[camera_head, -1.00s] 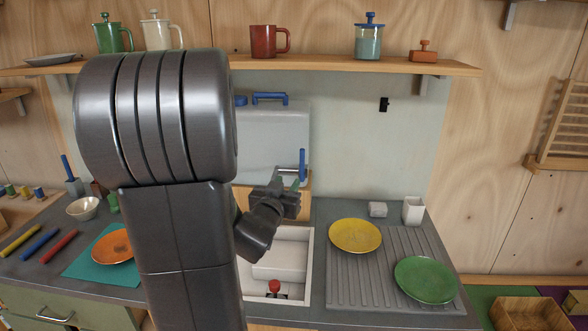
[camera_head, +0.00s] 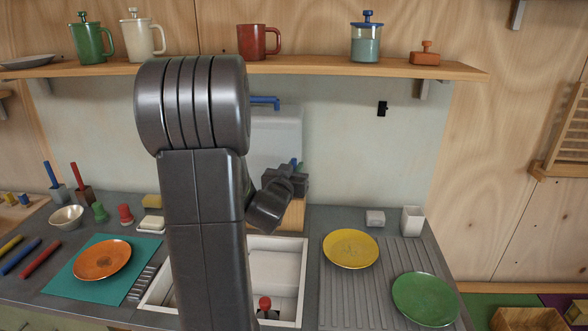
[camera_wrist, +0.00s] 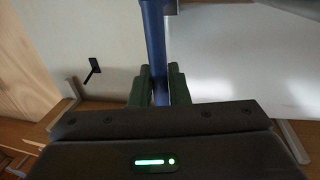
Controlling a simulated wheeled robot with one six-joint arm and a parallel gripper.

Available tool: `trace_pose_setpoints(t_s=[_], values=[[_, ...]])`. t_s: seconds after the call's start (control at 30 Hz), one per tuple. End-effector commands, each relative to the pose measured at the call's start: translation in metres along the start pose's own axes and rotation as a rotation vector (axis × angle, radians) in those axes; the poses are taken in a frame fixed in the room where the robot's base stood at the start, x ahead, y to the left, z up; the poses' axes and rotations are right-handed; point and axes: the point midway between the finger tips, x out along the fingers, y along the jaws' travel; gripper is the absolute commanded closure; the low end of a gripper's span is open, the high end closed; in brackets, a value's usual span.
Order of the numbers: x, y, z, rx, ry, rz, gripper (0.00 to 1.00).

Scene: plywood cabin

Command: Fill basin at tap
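The white sink basin (camera_head: 303,284) is set in the counter, partly hidden by my arm. A red-knobbed plug (camera_head: 265,304) stands at its front on a dark patch; I cannot tell how it is seated. No water shows. The white tank (camera_head: 276,132) stands behind the basin. In the wrist view the lever (camera_wrist: 155,45) runs between the green fingers of my gripper (camera_wrist: 159,88), which press close on both sides. The spout is hidden.
A yellow plate (camera_head: 350,249) and a green plate (camera_head: 424,298) lie on the grey drainer (camera_head: 345,300) at right. An orange plate (camera_head: 102,260) lies on a teal mat (camera_head: 70,285) at left.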

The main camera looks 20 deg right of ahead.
Motion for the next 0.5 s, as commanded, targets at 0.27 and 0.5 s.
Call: trace_pose_setpoints(t_s=[0.27,0.5], values=[[-0.0002,0.0000,0.0001,0.000,0.000,0.000,1.00],[0.0005,0.0028,0.0016,0.038,-0.007,0.000,1.00]])
